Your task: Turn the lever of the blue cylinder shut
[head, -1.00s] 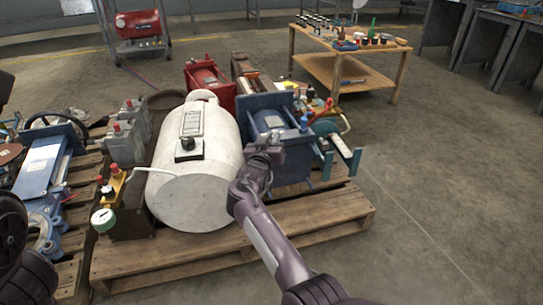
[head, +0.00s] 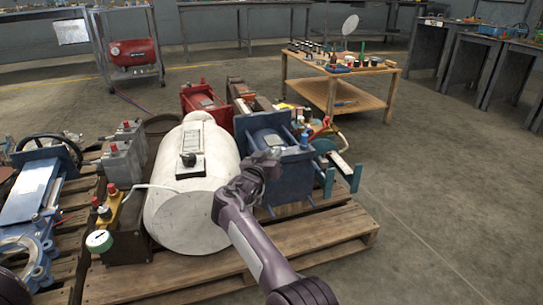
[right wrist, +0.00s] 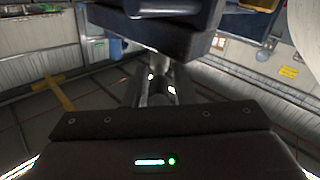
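The blue cylinder (head: 268,139) sits in a dark blue frame on the pallet, to the right of a large white tank. My right gripper (head: 266,157) is at the near face of this blue unit, low in front of the cylinder. The gripper covers part of that face, and I cannot make out the lever there. In the right wrist view the fingers (right wrist: 160,88) reach toward a dark blue block (right wrist: 165,25); whether they are apart or touch something is unclear. My left gripper is out of view.
The white tank (head: 200,175) stands close left of my right arm. The wooden pallet (head: 310,240) lies beneath. A red unit (head: 203,100) is behind, and teal brackets (head: 340,170) stick out at right. A wooden table (head: 340,75) is farther back. The floor at right is clear.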

